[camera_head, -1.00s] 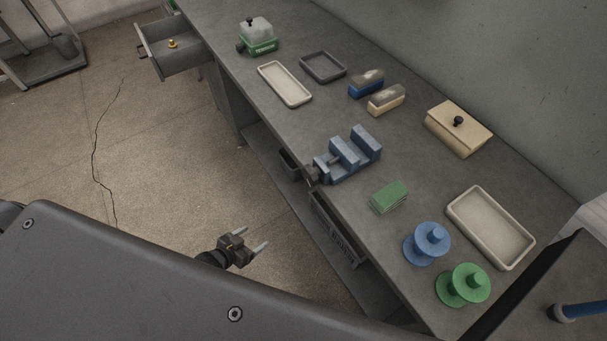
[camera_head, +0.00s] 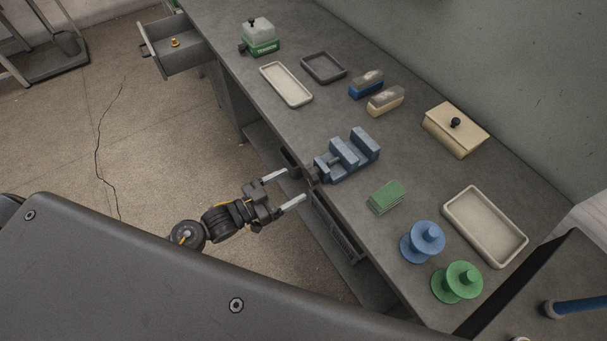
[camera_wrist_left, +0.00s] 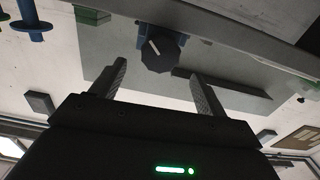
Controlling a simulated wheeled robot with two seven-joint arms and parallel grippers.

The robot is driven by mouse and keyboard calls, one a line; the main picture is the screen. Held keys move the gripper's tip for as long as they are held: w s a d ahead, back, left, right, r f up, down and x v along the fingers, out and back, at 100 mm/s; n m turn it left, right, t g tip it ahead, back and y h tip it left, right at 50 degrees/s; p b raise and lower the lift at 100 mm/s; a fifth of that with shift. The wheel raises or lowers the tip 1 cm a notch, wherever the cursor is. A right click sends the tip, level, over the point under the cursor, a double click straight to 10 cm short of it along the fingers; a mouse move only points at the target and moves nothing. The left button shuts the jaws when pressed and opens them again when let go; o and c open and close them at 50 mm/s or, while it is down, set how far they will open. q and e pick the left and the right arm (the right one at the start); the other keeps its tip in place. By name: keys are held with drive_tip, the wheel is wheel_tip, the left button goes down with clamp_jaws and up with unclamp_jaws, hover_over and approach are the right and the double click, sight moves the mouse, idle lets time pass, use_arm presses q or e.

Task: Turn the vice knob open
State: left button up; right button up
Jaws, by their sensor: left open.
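The blue-grey vice (camera_head: 352,160) sits at the front edge of the workbench. Its dark knob (camera_head: 311,175) faces out past that edge. My left gripper (camera_head: 294,185) is open and empty, its two fingers pointing at the knob from the aisle side. In the left wrist view the faceted black knob (camera_wrist_left: 160,52) with a white line shows between and beyond the fingertips (camera_wrist_left: 158,70). The fingers do not appear to touch it. My right gripper is not in view.
On the bench (camera_head: 300,128) are green pads (camera_head: 386,197), a blue spool (camera_head: 423,241), a green spool (camera_head: 458,282), a pale tray (camera_head: 485,226) and a lidded box (camera_head: 456,128). A drawer (camera_head: 180,58) stands open at the far end.

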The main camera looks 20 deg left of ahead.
sight(307, 177)
use_arm(q)
drive_tip(key=shift+p+x, duration=0.55)
drive_tip(key=shift+x, duration=2.1)
drive_tip(key=c, duration=1)
